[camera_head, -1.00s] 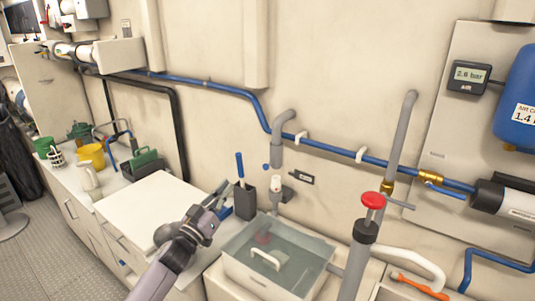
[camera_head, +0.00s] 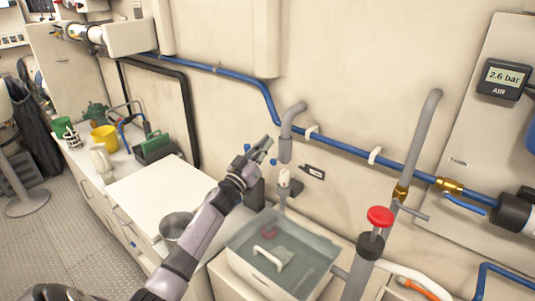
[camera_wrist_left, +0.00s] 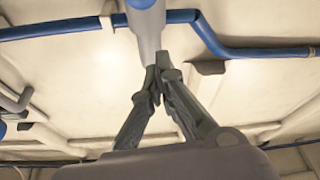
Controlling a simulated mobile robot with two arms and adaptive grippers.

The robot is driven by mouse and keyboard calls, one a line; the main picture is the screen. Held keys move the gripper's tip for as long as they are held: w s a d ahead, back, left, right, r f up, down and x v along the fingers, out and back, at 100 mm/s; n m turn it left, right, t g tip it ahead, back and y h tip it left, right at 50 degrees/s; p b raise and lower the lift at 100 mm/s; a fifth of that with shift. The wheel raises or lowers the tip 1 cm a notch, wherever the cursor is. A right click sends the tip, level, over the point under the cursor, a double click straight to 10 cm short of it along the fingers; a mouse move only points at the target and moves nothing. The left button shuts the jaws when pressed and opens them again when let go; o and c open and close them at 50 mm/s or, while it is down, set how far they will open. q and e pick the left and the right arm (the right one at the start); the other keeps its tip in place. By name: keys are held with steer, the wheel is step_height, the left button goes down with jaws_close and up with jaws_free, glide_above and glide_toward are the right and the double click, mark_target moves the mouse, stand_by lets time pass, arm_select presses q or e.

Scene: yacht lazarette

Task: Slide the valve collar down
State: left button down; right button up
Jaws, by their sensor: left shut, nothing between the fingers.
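A grey elbow pipe (camera_head: 291,112) comes out of the wall. A grey sleeve, which looks like the valve collar (camera_head: 285,151), sits around its lower end. A small blue knob (camera_head: 273,161) is at its left. A pale fitting (camera_head: 284,183) stands below it with a gap between. My left gripper (camera_head: 264,146) is shut and empty, just left of the sleeve. In the left wrist view, the fingertips (camera_wrist_left: 157,82) meet just below the grey pipe (camera_wrist_left: 149,30); I cannot tell whether they touch it. My right gripper is not in view.
A blue pipe (camera_head: 340,146) runs along the wall behind. A metal pot (camera_head: 176,228) and a white board (camera_head: 160,190) are at the left.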

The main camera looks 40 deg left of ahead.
arm_select(q)
step_height(320, 180, down, 12)
steer(key=b, duration=0.6)
steer(key=shift+s+d+f, duration=0.15)
steer(key=shift+s+d, duration=0.2)
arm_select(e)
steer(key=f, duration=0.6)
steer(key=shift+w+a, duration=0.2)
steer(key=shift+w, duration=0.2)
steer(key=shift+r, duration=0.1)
